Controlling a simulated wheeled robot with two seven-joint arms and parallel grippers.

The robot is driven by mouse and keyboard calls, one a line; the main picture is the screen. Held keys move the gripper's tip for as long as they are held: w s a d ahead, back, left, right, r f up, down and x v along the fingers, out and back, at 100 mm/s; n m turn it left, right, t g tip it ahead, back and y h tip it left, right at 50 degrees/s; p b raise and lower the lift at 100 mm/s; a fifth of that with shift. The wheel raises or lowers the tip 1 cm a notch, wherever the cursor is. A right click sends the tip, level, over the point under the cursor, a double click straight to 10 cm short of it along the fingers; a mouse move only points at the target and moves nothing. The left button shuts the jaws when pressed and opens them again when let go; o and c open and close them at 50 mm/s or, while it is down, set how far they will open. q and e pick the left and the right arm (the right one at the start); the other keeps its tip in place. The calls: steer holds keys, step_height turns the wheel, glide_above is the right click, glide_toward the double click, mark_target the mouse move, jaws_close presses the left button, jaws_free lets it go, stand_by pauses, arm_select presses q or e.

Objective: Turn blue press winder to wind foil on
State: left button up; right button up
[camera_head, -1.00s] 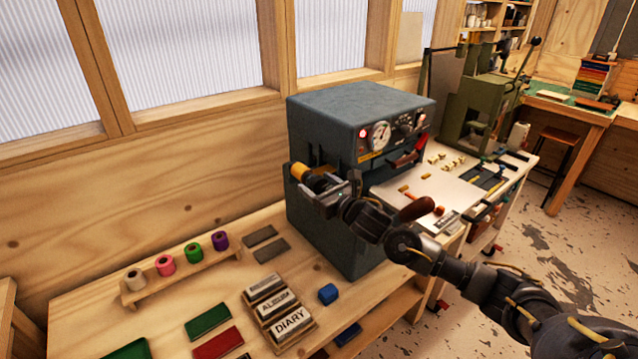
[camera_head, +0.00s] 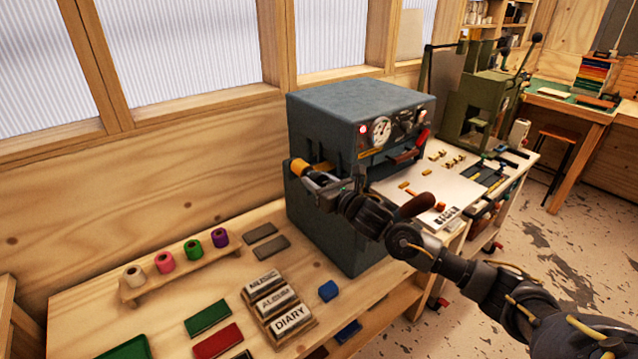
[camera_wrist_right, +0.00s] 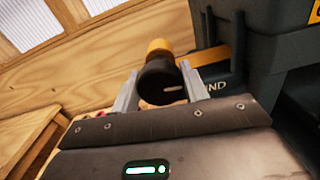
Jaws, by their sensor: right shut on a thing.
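The blue press (camera_head: 345,103) stands on the wooden bench, with a gauge and a red lamp on its front. On its left side is a winder with a yellow-orange foil roll (camera_head: 300,167); in the right wrist view its black knob (camera_wrist_right: 160,83) sits in front of the roll (camera_wrist_right: 159,47). My right gripper (camera_head: 318,182) is at this winder. In the right wrist view the two fingers (camera_wrist_right: 158,88) stand on either side of the black knob and are shut on it. Part of a label reading "ND" shows beside it. My left gripper is not in view.
A wooden rack (camera_head: 178,273) holds white, pink, green and purple rolls at the left. Stamped blocks (camera_head: 272,305), a blue block (camera_head: 328,291) and coloured flat pieces lie on the bench. A green press (camera_head: 480,110) stands behind at the right.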

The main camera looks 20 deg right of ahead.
steer(key=shift+m+b, duration=0.35)
steer(key=shift+m, duration=2.25)
steer(key=o, duration=1)
